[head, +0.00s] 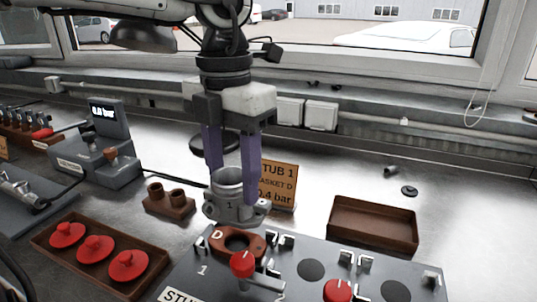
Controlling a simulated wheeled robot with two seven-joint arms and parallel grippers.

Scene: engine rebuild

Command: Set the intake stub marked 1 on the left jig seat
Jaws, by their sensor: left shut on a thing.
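The grey metal intake stub marked 1 (229,207) is a short open tube on a flanged base. My left gripper (231,192) points down with its two purple fingers shut on the stub, one at each side. The stub appears upright, just behind and above the left seat of the grey jig (208,274). A red-brown gasket marked D (238,243) lies on that left seat. I cannot tell whether the stub's flange touches it. A red-knobbed clamp (242,264) stands at the seat's front. My right gripper is not in view.
An orange card (280,185) reading STUB 1, GASKET D stands behind the stub. An empty brown tray (374,225) lies right, a tray with red-knobbed parts (50,262) left. A brown holder (168,202) and a gauge unit (108,135) stand left. Another red-knobbed clamp (338,290) is on the jig.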

